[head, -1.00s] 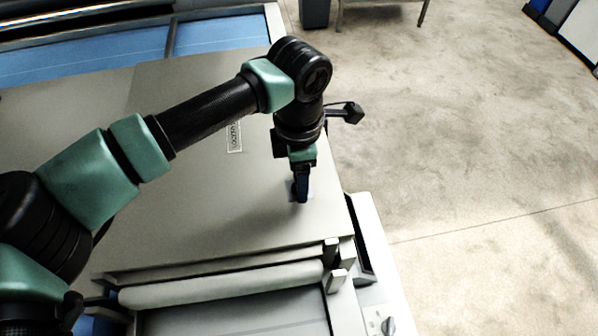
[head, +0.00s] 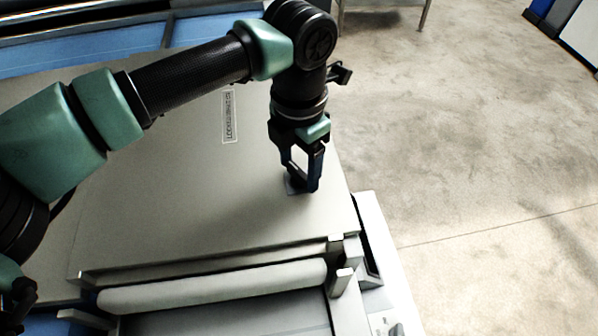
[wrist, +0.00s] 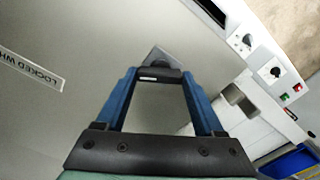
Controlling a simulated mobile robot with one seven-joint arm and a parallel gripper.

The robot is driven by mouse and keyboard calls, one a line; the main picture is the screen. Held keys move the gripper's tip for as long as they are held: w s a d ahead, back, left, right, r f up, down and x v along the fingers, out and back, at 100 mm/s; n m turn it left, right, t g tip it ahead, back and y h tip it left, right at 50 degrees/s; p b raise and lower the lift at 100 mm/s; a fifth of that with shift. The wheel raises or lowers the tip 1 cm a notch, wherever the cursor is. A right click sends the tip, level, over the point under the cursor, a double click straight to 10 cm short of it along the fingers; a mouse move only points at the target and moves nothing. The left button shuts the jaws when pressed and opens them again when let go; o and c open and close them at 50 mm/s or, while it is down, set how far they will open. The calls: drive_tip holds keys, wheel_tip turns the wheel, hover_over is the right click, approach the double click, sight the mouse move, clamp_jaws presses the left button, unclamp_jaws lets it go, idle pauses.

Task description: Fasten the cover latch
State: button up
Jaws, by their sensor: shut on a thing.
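The cover (head: 170,200) is a large flat grey panel and lies closed over the machine. The latch shows as a small grey plate (head: 293,187) on the cover near its right edge. My gripper (head: 304,187) points down at the latch. In the wrist view, the fingertips of my gripper (wrist: 160,76) are shut on a dark bar-shaped latch handle (wrist: 158,73), with the grey plate (wrist: 157,55) just beyond it. The fingers partly hide the latch in the head view.
A printed label (head: 229,117) starting "LOCKED" lies on the cover. A pale roller (head: 215,287) runs along the cover's front edge. The wrist view shows a control panel (wrist: 262,75) with knobs and red and green buttons. Open concrete floor (head: 470,150) lies to the right.

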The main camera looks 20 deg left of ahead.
sight(299, 171)
drive_tip(key=n+b, duration=0.5)
drive_tip(key=n, duration=0.1)
drive_tip(key=shift+f+n+b, duration=0.15)
drive_tip(key=shift+n+b, duration=0.15)
drive_tip(key=shift+b, duration=0.1)
drive_tip(key=n+b, duration=0.2)
drive_tip(key=n, duration=0.1)
drive_tip(key=shift+r+n+b, duration=0.2)
drive_tip(key=shift+n+b, duration=0.75)
drive_tip(key=shift+n, duration=0.25)
drive_tip(key=o, duration=1.4)
wheel_tip(299, 171, up, 13)
drive_tip(key=p, duration=0.8)
drive_tip(key=shift+p, duration=0.3)
